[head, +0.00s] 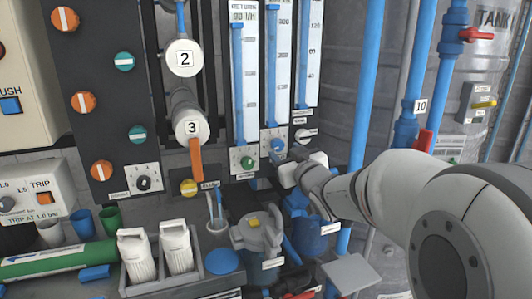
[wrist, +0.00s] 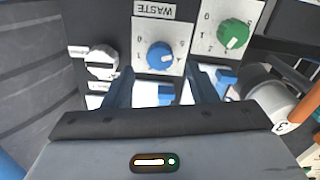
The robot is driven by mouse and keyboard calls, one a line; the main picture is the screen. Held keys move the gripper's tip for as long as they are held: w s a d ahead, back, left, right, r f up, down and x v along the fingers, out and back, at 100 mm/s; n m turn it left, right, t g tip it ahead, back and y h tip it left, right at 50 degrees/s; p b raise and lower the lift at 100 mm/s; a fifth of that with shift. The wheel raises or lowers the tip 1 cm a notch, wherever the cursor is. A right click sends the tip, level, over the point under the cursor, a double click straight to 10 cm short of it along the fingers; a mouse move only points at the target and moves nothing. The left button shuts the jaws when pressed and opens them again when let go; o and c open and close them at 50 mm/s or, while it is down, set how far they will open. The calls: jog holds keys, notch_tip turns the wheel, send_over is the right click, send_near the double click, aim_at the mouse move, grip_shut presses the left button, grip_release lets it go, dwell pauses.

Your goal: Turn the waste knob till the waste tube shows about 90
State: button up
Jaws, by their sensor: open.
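The blue waste knob (wrist: 160,56) sits on a white dial plate under an upside-down WASTE label in the wrist view. Its white pointer mark faces right. It also shows in the head view (head: 277,145), below the middle gauge tube (head: 279,65). That tube holds a tall blue column reaching near the top of the picture; its exact reading is too small to tell. My gripper (wrist: 162,90) is open, its two dark fingers pointing at the panel on either side of the blue knob's line, apart from it. In the head view my gripper is partly hidden near the knob.
A green knob (wrist: 233,33) and a white knob (wrist: 102,62) flank the blue one. Two more gauge tubes stand beside the middle one, left (head: 243,80) and right (head: 308,55). A grey lidded pot (head: 255,232) stands below. A blue pipe (head: 366,90) runs close by on the right.

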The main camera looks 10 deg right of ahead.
aim_at(279, 147)
jog(key=shift+w+a, duration=0.2)
jog(key=shift+w, duration=0.7)
jog(key=shift+w+a, duration=0.2)
jog(key=shift+w, duration=0.7)
jog(key=c, duration=1)
jog(key=shift+o, duration=0.2)
jog(key=m+p, duration=0.2)
jog(key=m, duration=0.2)
jog(key=shift+m, duration=0.3)
jog(key=m+p, duration=0.2)
jog(key=m, duration=0.2)
